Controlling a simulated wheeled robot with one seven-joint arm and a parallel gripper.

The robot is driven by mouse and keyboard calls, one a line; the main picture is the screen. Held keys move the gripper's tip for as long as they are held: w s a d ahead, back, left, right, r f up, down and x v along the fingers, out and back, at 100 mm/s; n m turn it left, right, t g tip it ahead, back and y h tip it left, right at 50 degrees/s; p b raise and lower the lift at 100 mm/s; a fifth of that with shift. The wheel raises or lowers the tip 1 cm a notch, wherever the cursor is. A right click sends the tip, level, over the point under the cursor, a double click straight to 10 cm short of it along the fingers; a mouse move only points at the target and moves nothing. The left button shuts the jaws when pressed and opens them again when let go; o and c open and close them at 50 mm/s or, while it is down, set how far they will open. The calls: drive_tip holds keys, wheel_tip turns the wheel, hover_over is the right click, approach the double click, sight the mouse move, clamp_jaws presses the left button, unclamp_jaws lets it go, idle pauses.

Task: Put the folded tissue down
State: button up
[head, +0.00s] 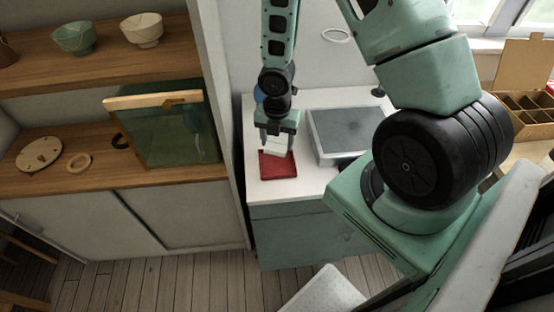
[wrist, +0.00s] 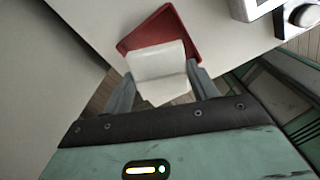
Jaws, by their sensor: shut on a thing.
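My gripper (head: 276,139) is shut on the folded tissue (head: 275,147), a small white folded piece. I cannot tell whether the tissue touches the mat.
A grey-topped device (head: 343,132) stands on the counter (head: 310,181) right of the mat. Left is a wooden shelf with bowls (head: 73,37) and a green glass panel with a wooden edge (head: 165,125). A compartmented box (head: 525,103) stands at far right.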

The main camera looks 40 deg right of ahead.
sight(277, 163)
drive_tip(key=shift+f, duration=3.7)
drive_tip(key=shift+f, duration=0.2)
drive_tip(key=o, duration=0.8)
drive_tip(key=shift+c, duration=0.2)
